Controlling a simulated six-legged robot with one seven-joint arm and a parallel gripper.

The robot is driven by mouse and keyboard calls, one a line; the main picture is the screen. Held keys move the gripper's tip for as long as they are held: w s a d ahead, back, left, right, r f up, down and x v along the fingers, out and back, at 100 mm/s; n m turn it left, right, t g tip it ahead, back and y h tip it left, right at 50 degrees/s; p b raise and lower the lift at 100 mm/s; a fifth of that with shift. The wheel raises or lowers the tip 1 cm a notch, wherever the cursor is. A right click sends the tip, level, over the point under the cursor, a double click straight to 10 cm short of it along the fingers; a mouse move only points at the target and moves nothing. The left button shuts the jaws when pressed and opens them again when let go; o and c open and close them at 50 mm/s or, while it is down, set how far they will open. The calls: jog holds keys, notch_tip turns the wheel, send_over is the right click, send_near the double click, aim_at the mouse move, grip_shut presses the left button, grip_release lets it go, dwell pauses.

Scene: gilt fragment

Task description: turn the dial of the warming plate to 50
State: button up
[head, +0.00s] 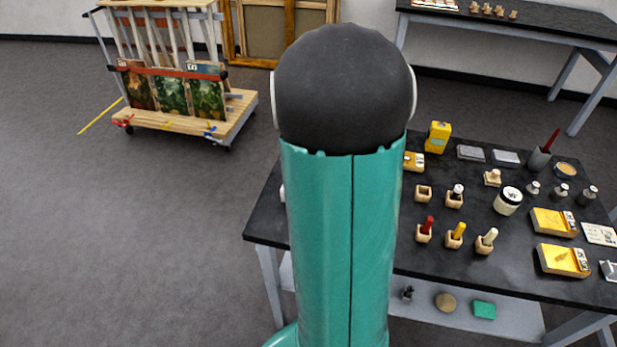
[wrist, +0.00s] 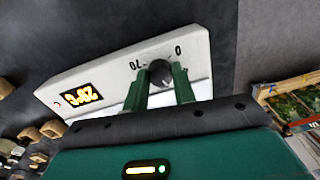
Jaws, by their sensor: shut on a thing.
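The warming plate (wrist: 75,83) shows in the wrist view as a white panel, tilted in the picture. Its dark round dial (wrist: 160,71) has the printed marks 70 on the left and 0 on the right. An orange lit display (wrist: 82,95) is on the left of the panel; its digits appear upside down and are hard to read. My gripper (wrist: 159,80) has its two green fingers on either side of the dial, shut on it. The fingers hide part of the dial's rim and scale. In the head view my arm hides the gripper and most of the plate.
The black table (head: 410,255) holds several stamps, bottles and yellow boxes (head: 555,222) right of my arm. A cart with paintings (head: 170,92) stands at the back left. The floor (head: 120,240) left of the table is clear.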

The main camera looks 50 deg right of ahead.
jog(key=shift+w+m, duration=0.1)
jog(key=shift+m, duration=2.2)
jog(key=o, duration=0.7)
notch_tip(320, 180, up, 14)
jog(key=s, duration=0.1)
jog(key=shift+a, duration=0.1)
